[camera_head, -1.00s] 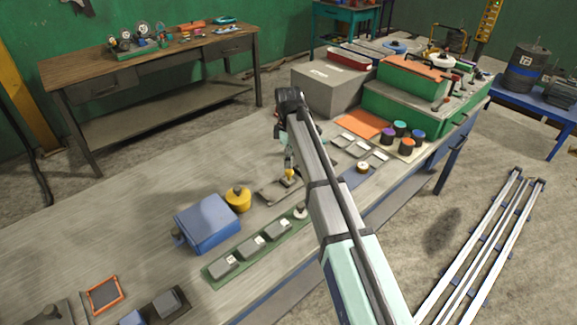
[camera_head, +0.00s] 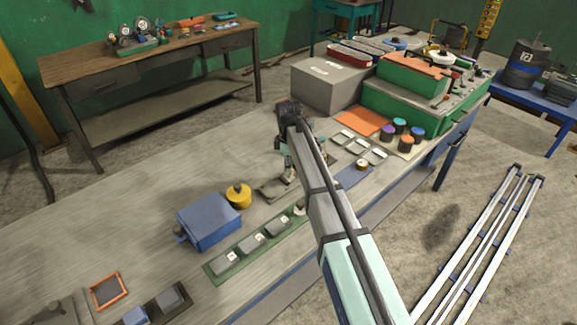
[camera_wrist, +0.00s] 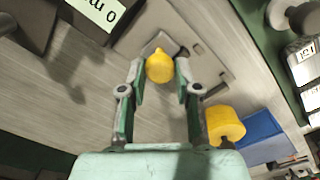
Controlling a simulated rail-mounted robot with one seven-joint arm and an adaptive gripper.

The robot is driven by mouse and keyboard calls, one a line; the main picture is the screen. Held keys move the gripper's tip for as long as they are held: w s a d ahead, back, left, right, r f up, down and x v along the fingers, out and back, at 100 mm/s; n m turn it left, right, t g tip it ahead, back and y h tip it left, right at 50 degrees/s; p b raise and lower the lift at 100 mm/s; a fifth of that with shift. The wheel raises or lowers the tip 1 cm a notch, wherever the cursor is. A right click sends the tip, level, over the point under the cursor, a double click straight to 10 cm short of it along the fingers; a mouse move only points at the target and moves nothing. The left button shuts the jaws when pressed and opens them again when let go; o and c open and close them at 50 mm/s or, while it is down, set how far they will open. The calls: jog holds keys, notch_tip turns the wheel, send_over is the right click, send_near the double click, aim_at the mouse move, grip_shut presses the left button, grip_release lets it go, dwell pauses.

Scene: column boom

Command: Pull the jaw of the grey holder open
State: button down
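The grey holder is a flat grey plate (camera_head: 270,191) on the bench, left of my forearm in the head view. In the wrist view it is the grey plate (camera_wrist: 205,58) with a slot and small dark blocks. A yellow rounded knob (camera_wrist: 160,68) stands over it. My gripper (camera_wrist: 160,66) is open, with one finger on each side of the knob and narrow gaps showing. In the head view my gripper (camera_head: 289,170) is low over the holder, and my arm hides part of the area. I cannot tell the jaw's exact position.
A yellow round-topped piece (camera_head: 238,196) and a blue box (camera_head: 208,221) stand left of the holder. A green strip with grey blocks (camera_head: 251,245) lies in front. A large grey box (camera_head: 328,86) stands behind. Bare bench shows to the left.

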aim_at(295, 175)
jog(key=shift+w+d, duration=0.95)
jog(key=shift+w, duration=0.1)
jog(key=c, duration=0.8)
grip_release()
jog(key=shift+w+d, duration=0.15)
notch_tip(295, 175, up, 12)
jog(key=shift+f, duration=0.1)
